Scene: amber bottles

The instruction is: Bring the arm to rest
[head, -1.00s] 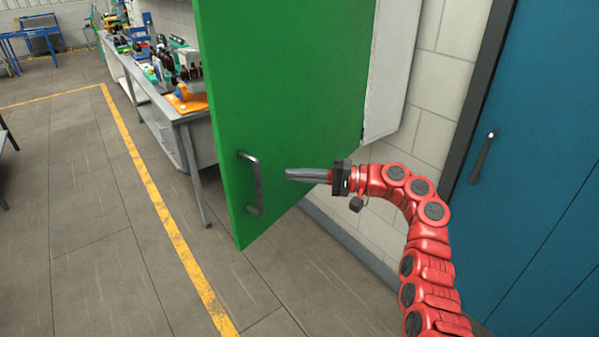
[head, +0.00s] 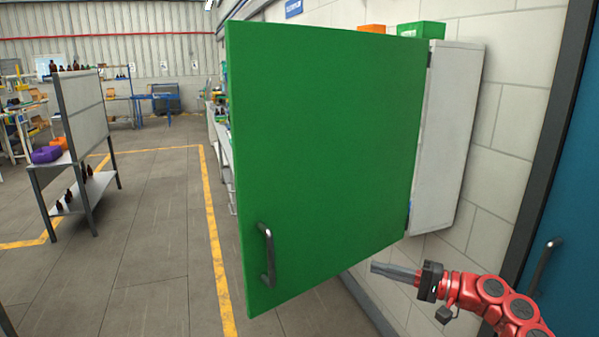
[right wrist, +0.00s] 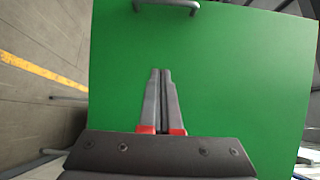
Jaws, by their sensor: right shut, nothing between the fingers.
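My right arm comes in at the lower right of the head view. Its gripper (head: 392,271) points left, just below the lower right edge of the green cabinet door (head: 325,150) as seen there. In the right wrist view the two grey fingers (right wrist: 160,72) lie side by side, shut, with nothing between them. The green door (right wrist: 230,75) fills most of that view, and its grey handle (right wrist: 165,4) is at the top edge, apart from the fingertips. My left gripper does not show in either view.
The door stands open from a white wall cabinet (head: 447,140). A blue door (head: 572,240) with a dark handle is at the right. A shelf rack (head: 85,110) with bottles stands at the left. The grey floor (head: 150,230) between has a yellow line and is clear.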

